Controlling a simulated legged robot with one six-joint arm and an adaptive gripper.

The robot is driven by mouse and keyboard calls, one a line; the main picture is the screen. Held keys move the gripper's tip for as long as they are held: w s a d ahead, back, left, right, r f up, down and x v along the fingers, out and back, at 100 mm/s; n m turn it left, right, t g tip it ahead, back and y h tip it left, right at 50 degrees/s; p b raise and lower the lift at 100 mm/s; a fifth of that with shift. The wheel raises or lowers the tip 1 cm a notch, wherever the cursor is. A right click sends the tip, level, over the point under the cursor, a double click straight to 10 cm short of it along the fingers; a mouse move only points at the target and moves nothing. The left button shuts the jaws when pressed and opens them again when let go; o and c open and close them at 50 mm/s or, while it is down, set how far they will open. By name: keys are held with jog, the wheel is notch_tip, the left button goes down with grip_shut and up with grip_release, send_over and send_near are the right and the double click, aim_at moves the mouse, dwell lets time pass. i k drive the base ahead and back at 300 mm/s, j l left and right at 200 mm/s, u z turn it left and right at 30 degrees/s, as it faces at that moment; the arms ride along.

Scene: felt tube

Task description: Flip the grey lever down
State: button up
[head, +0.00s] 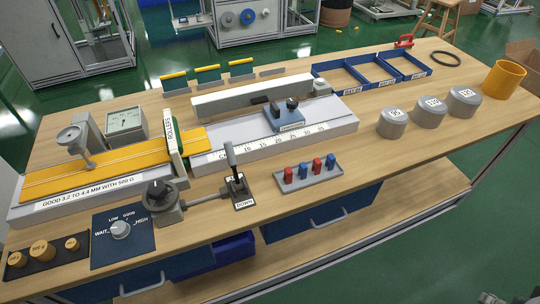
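The grey lever (231,155) stands near the front middle of the wooden bench in the head view. It rises from a small dark plate and leans slightly back, its dark grip at the top. A white label reading "DOWN" (244,204) is on the plate's front edge. Another label farther back on the plate is partly covered by the lever. A metal rod joins the lever's plate to a round grey base with a black knob (157,190) on its left.
A tray of red and blue pegs (308,173) sits close right of the lever. The grey measuring bed (235,148) and green roller stand (175,140) lie behind it. A dial panel (123,236) is front left. Grey weights (430,112) stand right. Bare bench lies right of the pegs.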

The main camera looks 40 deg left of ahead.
aim_at(232, 160)
jog(key=k+j+z, duration=0.2)
jog(key=k+z, duration=0.7)
jog(key=k, duration=0.15)
jog(key=k+j, duration=0.15)
jog(key=k, duration=0.55)
jog(key=k+j+u, duration=0.1)
jog(key=k, duration=0.65)
jog(key=k+j+u, duration=0.1)
jog(key=j, duration=0.25)
jog(key=k+j, duration=0.2)
jog(key=j, duration=0.2)
jog(key=k+j+u, duration=0.15)
jog(key=j, duration=0.2)
jog(key=k+j+u, duration=0.1)
jog(key=j, duration=0.95)
jog(key=l+u, duration=0.1)
jog(key=l, duration=1.25)
jog(key=i+l, duration=0.2)
jog(key=l, duration=0.15)
jog(key=i+l+u, duration=0.1)
jog(key=i+l, duration=0.25)
jog(key=l, duration=0.3)
jog(key=i+l+u, duration=0.1)
jog(key=l, duration=0.25)
jog(key=i+l, duration=0.1)
jog(key=i, duration=0.5)
jog(key=i+l+u, duration=0.15)
jog(key=i, duration=0.45)
jog(key=i+j, duration=0.2)
jog(key=i, duration=0.05)
